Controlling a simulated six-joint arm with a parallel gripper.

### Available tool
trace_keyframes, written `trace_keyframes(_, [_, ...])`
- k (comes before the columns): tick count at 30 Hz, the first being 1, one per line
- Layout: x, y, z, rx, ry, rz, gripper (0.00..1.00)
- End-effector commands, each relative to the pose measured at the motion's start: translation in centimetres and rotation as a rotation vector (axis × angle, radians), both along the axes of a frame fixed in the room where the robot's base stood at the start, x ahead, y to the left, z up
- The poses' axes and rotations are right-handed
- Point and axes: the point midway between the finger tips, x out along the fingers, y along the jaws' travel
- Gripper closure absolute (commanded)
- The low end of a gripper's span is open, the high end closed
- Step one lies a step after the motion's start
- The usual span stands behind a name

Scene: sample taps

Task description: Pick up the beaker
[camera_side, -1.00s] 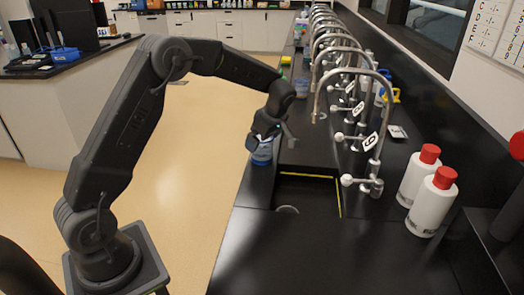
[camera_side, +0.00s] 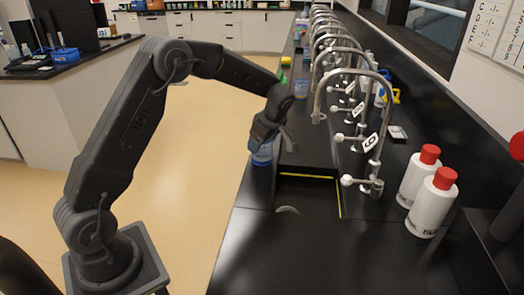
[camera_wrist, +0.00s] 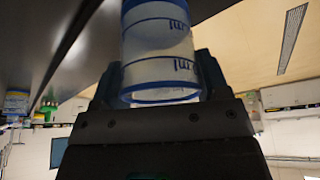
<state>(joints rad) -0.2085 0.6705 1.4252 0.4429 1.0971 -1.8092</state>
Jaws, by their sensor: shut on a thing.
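The beaker (camera_side: 262,153) is clear with blue markings and is at the left edge of the black bench, beside the sink. Its upper part is hidden by my gripper (camera_side: 266,136) in the side view. In the wrist view the beaker (camera_wrist: 160,50) stands between the two fingers of my gripper (camera_wrist: 160,80), with blue bands and "ml" print showing. The fingers are shut on its sides. Whether its base touches the bench is hard to tell.
A sink (camera_side: 310,196) is set in the bench to the right of the beaker. A row of curved taps (camera_side: 372,130) runs along the bench. Two white bottles with red caps (camera_side: 432,203) stand at the right. The front of the bench (camera_side: 290,255) is clear.

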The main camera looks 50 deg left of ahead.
Motion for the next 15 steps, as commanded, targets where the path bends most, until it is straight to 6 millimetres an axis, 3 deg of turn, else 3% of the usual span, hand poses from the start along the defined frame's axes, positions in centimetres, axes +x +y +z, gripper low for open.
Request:
trace_keyframes(8, [0.0, 0.0, 0.5, 0.0, -0.001, 0.001, 0.54])
trace_keyframes(15, [0.1, 0.0, 3.5, 0.002, -0.004, 0.0, 0.54])
